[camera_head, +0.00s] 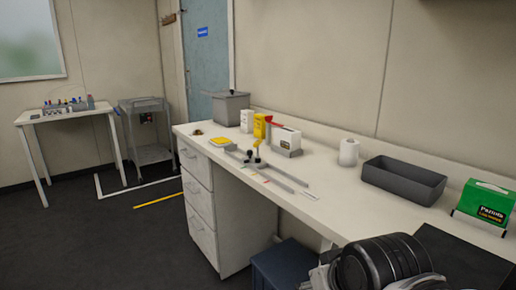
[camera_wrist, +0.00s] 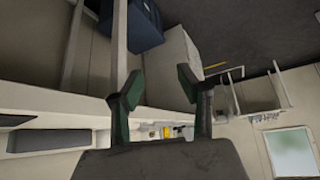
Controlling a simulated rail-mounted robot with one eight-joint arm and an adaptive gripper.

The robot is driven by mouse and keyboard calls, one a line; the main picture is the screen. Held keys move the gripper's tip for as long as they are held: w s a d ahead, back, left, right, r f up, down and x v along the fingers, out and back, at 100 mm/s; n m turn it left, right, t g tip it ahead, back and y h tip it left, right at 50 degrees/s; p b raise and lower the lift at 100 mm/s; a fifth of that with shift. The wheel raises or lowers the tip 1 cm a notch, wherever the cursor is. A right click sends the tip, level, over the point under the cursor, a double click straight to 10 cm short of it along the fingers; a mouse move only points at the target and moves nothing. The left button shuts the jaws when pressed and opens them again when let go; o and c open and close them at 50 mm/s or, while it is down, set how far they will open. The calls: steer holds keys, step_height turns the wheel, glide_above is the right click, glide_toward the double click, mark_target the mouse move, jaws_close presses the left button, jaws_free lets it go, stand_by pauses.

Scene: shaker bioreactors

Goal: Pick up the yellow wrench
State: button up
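I cannot surely make out a yellow wrench in either view. In the head view, yellow items on the white bench (camera_head: 330,197) include an upright yellow object (camera_head: 259,126) beside something red, and a flat yellow piece (camera_head: 220,141) nearer the bench's left end. They are too small to tell their exact shape. Small yellow spots also show far off in the wrist view. My gripper (camera_wrist: 160,88) is open and empty in the wrist view, its two dark fingers spread wide, well away from the bench items.
A grey lidded bin (camera_head: 228,107), a white roll (camera_head: 349,152), a dark open tray (camera_head: 403,181) and a green box (camera_head: 484,204) stand on the bench. Long grey strips (camera_head: 285,179) lie near its front edge. A blue bin (camera_head: 285,266) stands below. A side table (camera_head: 70,111) and cart (camera_head: 149,152) stand far left.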

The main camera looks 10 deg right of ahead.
steer(key=w+r+m+g+p, duration=0.3)
steer(key=w+r+p, duration=1)
steer(key=w+r, duration=1.25)
steer(key=w+r+m+g+p, duration=0.25)
steer(key=w+p, duration=0.55)
steer(key=w, duration=0.9)
steer(key=m+g+p, duration=0.2)
steer(key=p, duration=0.5)
glide_above(258, 141)
step_height(258, 141, down, 4)
steer(key=shift+n, duration=0.25)
step_height(258, 141, down, 8)
steer(key=shift+w+d+r+p, duration=0.1)
steer(key=shift+d+p, duration=0.05)
steer(key=shift+p, duration=0.3)
steer(key=shift+f+p, duration=0.6)
steer(key=shift+f, duration=2.1)
steer(key=shift+a, duration=0.2)
